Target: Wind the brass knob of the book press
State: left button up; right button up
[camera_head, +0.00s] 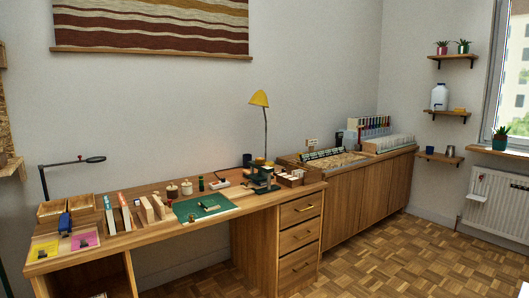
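A small dark upright device (262,180) stands near the right end of the wooden desk (150,243), in front of the yellow lamp. It may be the book press, but it is too small to tell. I cannot make out a brass knob on it. Neither of my grippers shows in the head view.
On the desk are a green mat (222,212) with small items, books (110,214), pink (85,241) and yellow (43,250) sheets, trays and a yellow lamp (259,99). A long cabinet (350,190) adjoins on the right. The parquet floor (400,265) in front is clear.

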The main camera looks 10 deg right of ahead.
aim_at(260, 161)
jog(key=i+z, duration=0.2)
jog(key=z, duration=0.2)
jog(key=i+j+z, duration=0.1)
jog(key=z, duration=0.3)
jog(key=i+j+z, duration=0.4)
jog(key=i+j, duration=0.55)
